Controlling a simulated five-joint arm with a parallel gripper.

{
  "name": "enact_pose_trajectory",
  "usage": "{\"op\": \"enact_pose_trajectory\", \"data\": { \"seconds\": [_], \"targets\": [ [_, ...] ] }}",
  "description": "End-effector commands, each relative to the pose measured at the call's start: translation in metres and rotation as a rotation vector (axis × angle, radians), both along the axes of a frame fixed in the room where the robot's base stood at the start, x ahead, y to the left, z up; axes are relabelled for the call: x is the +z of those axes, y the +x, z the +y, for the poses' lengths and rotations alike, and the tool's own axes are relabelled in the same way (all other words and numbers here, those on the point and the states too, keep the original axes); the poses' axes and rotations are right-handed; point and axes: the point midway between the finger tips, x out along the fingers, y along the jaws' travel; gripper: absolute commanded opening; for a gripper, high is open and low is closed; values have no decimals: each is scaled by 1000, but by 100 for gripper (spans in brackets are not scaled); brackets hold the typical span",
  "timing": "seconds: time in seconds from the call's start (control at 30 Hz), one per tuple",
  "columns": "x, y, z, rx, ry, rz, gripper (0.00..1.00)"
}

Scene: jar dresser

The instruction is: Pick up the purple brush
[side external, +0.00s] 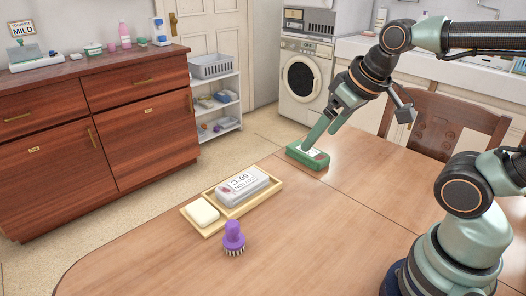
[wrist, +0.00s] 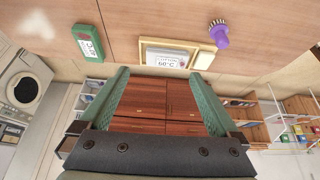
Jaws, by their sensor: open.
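The purple brush (side external: 233,237) stands on the wooden table, bristles down and purple knob handle up, just in front of the wooden tray. In the wrist view the purple brush (wrist: 219,33) shows at the upper right, outside the space between the fingers. My gripper (side external: 319,138) is above the far part of the table, by the green box, well to the right of and beyond the brush. In the wrist view my gripper (wrist: 166,75) has its two green fingers spread wide with nothing between them.
A wooden tray (side external: 188,212) holds a white labelled pack (side external: 241,185) and a cream soap-like block (side external: 202,212). A green box (side external: 307,156) lies near my fingertips. A chair (side external: 440,125) stands at the table's far right. The table's front part is clear.

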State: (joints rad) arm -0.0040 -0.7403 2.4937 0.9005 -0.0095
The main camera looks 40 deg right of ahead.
Motion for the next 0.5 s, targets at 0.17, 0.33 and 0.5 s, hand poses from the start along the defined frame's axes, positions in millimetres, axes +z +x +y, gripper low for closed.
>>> {"op": "enact_pose_trajectory", "data": {
  "seconds": [0.17,0.33,0.5],
  "targets": [
    [-4,15,17,147,-47,61,97],
    [-16,39,48,414,-128,154,97],
    [-38,62,85,692,-202,241,97]
  ]
}}
